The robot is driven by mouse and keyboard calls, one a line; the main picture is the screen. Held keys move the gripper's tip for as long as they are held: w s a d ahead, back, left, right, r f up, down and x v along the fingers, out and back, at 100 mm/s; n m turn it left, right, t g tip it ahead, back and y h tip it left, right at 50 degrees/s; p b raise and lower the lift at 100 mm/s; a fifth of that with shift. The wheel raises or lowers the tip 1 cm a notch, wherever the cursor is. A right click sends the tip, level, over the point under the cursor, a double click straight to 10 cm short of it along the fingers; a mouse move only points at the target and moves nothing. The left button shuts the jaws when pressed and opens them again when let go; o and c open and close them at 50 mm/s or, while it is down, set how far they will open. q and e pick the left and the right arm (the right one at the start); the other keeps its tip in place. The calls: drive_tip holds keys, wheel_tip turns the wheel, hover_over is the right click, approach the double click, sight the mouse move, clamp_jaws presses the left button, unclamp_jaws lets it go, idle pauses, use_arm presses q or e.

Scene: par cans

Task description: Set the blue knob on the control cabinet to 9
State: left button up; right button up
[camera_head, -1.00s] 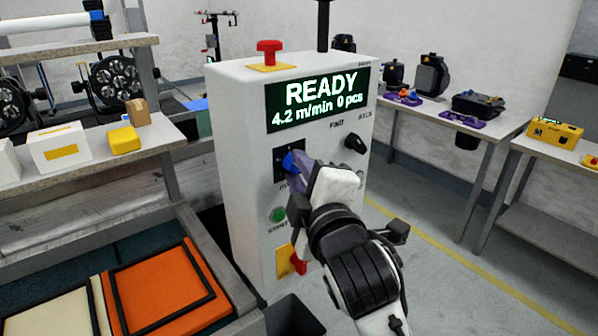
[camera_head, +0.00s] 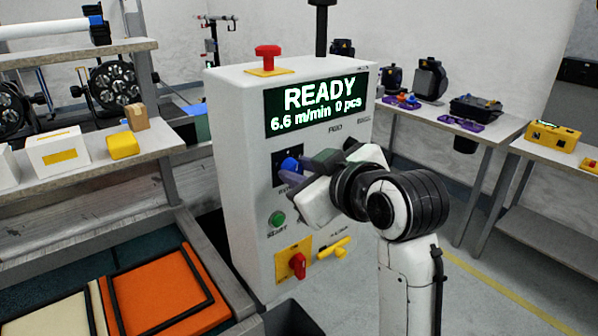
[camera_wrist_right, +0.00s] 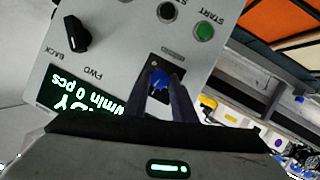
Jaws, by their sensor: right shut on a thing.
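The control cabinet (camera_head: 232,150) stands in the middle of the head view, its display (camera_head: 316,104) reading READY, 6.6 m/min, 0 pcs. The blue knob (camera_head: 289,164) sits on a dark plate below the display. My right gripper (camera_head: 292,172) is at the knob, its fingers shut on it from either side. In the right wrist view the knob (camera_wrist_right: 159,79) shows between the two fingertips (camera_wrist_right: 160,84). The knob's scale is too small and partly covered to read. My left gripper is not in view.
On the cabinet are a green button (camera_head: 277,218), a red switch (camera_head: 298,265) on yellow, and a red mushroom button (camera_head: 268,55) on top. A black selector knob (camera_wrist_right: 77,34) shows in the wrist view. A shelf (camera_head: 90,168) stands left; tables stand right.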

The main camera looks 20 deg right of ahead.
drive_tip(key=m, duration=0.1)
drive_tip(key=m+y, duration=0.1)
drive_tip(key=m+g+y, duration=0.1)
drive_tip(key=shift+d+m, duration=0.25)
drive_tip(key=shift+m, duration=0.15)
drive_tip(key=m+y, duration=0.2)
drive_tip(key=m, duration=0.1)
drive_tip(key=shift+w+d+g+y, duration=0.15)
drive_tip(key=shift+d+g+y, duration=0.05)
drive_tip(key=shift+g+y, duration=0.1)
drive_tip(key=shift+f, duration=0.1)
idle(0.3)
drive_tip(key=o, duration=1)
drive_tip(key=v, duration=1)
